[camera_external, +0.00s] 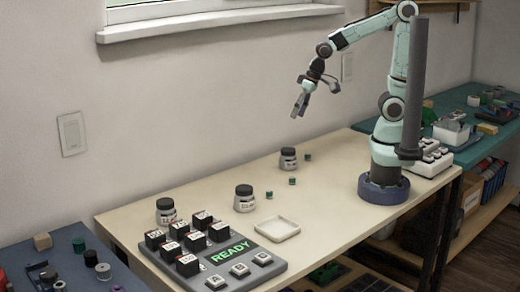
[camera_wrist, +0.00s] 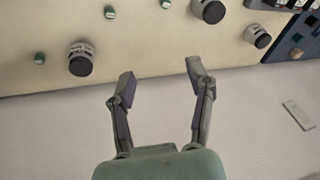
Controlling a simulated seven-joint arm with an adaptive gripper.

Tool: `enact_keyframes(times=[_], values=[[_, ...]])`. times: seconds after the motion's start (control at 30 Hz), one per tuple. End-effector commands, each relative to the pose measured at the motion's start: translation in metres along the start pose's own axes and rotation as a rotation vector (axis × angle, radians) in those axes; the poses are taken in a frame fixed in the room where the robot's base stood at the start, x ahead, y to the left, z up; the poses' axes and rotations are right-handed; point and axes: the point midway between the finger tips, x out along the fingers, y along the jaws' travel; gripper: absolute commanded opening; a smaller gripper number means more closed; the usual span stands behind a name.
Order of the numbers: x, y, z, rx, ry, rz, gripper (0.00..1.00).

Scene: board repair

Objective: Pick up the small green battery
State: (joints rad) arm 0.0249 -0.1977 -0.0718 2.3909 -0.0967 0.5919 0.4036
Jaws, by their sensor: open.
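Several small green cylinders that look like batteries lie apart on the table. In the external view one (camera_external: 308,157) is right of the far jar, one (camera_external: 292,181) is nearer the middle, and one (camera_external: 269,195) is beside the middle jar. The wrist view shows three green pieces: one at the left (camera_wrist: 39,58) and two near the top edge (camera_wrist: 110,12) (camera_wrist: 165,4). My gripper (camera_external: 300,104) is open and empty, high above the table's back edge. Its spread fingers (camera_wrist: 160,72) show over the wall in the wrist view, apart from every battery.
Three dark-lidded jars (camera_external: 288,159) (camera_external: 244,200) (camera_external: 166,211) stand along the wall side of the table. A shallow white tray (camera_external: 277,229) lies near the front edge. A grey panel (camera_external: 270,271) with black blocks and a READY display fills the near left end.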

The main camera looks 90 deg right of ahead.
Motion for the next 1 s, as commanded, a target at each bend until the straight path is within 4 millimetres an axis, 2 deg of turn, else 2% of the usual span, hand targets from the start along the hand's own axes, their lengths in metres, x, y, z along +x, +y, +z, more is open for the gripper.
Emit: enact_keyframes(times=[0.1, 0.17, 0.23, 0.33, 0.5, 0.67, 0.9, 1.0], values=[[0.049, 0.015, -0.025, 0.125, -0.022, 0.049, 0.53], [0.076, 0.026, -0.029, 0.174, -0.045, 0.083, 0.53], [0.106, 0.042, -0.027, 0.209, -0.090, 0.129, 0.53], [0.137, 0.062, -0.011, 0.234, -0.175, 0.189, 0.53], [0.161, 0.082, 0.013, 0.257, -0.265, 0.243, 0.53], [0.178, 0.087, 0.021, 0.261, -0.277, 0.249, 0.53], [0.213, 0.094, 0.032, 0.261, -0.277, 0.247, 0.53], [0.221, 0.096, 0.034, 0.261, -0.276, 0.246, 0.53]])
